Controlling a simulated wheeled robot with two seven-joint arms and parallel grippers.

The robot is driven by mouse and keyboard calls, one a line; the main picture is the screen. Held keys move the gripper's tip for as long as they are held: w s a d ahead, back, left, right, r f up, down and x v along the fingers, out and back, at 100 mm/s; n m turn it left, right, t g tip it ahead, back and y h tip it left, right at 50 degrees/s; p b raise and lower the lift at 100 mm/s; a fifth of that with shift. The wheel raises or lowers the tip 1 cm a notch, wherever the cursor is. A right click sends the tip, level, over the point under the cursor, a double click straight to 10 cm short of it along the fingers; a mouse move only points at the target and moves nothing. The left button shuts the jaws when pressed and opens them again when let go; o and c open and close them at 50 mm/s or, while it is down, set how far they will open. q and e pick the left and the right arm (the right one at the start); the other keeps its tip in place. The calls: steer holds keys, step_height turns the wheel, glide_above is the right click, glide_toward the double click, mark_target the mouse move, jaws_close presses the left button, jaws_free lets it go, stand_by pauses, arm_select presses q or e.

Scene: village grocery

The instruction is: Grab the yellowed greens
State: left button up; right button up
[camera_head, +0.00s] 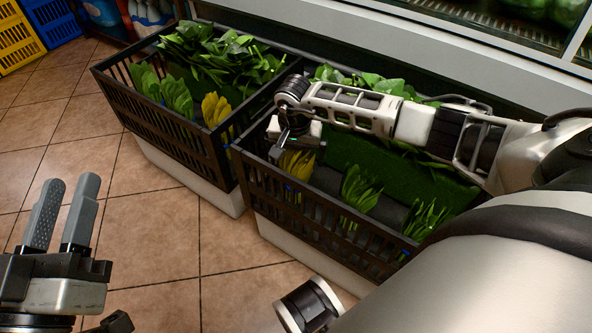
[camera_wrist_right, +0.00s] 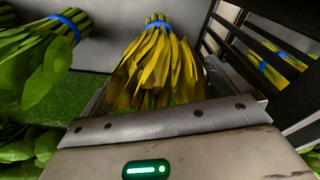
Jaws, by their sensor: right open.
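A bunch of yellowed greens (camera_head: 298,163) with a blue band stands at the left end of the right crate, partly hidden by my right gripper (camera_head: 294,146). In the right wrist view this yellow bunch (camera_wrist_right: 158,62) lies straight ahead of the gripper, banded end far, leaves near. My right gripper is open just above the bunch; whether it touches the leaves I cannot tell. A second yellowed bunch (camera_head: 216,109) is in the left crate, and a yellow bunch also shows through the slats in the wrist view (camera_wrist_right: 275,73). My left gripper (camera_head: 64,212) is open and empty over the floor.
The black slatted right crate (camera_head: 340,232) also holds green bunches (camera_head: 360,190). The left crate (camera_head: 165,128) holds green bunches and loose leafy greens. In the wrist view a green bunch (camera_wrist_right: 40,55) is left of the yellow one. Tiled floor in front is clear.

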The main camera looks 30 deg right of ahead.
steer(key=shift+r, duration=0.1)
steer(key=c, duration=1.3)
